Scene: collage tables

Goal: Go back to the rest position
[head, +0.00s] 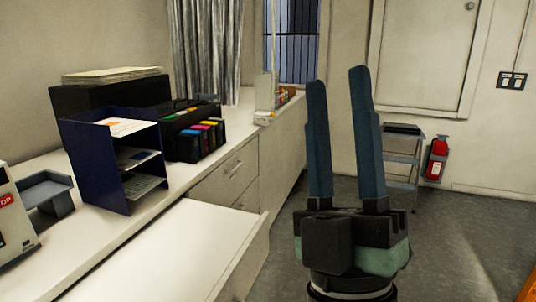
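My gripper (338,135) is upright in the right half of the head view, its two blue fingers pointing up. The fingers stand apart with a clear gap between them, and the gap is empty. The gripper is over the grey floor, to the right of the counter, and touches nothing that I can see. The lower part of my arm is cut off by the bottom edge.
A white counter (75,237) with an open drawer or pulled-out board (170,255) runs along the left.

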